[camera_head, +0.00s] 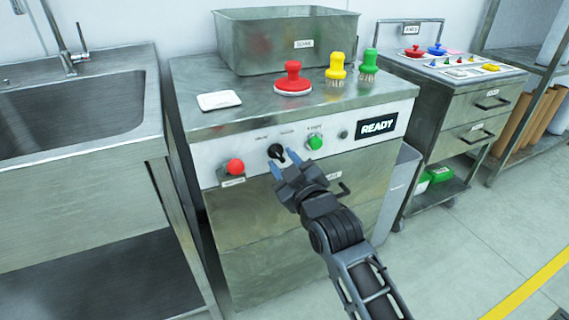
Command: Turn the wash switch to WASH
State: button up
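The wash switch (275,150) is a black rotary knob on the white control panel (360,143) at the front of the steel unit. Small labels sit above it, too small to read. My gripper (284,163) is at the knob, with its two blue fingers apart, pointing up at the panel. The fingertips are beside the knob or around it; I cannot tell whether they touch it. The knob's lower part is partly hidden by the fingers. The panel display (377,125) reads READY.
A red button (236,167) is left of the knob and a green button (315,142) right of it. Brushes (293,79) and a steel bin (285,40) stand on top. A sink (70,110) is at left, a cart (455,105) at right. The floor at right is clear.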

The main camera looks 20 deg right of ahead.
grip_shut()
dwell(0.4)
dwell(0.4)
jog(key=m+p, duration=0.1)
jog(key=m, duration=0.4)
jog(key=shift+a+m+p, duration=0.2)
jog(key=shift+m+p, duration=0.2)
jog(key=m, duration=0.6)
jog(key=shift+a, duration=0.1)
grip_release()
dwell(0.4)
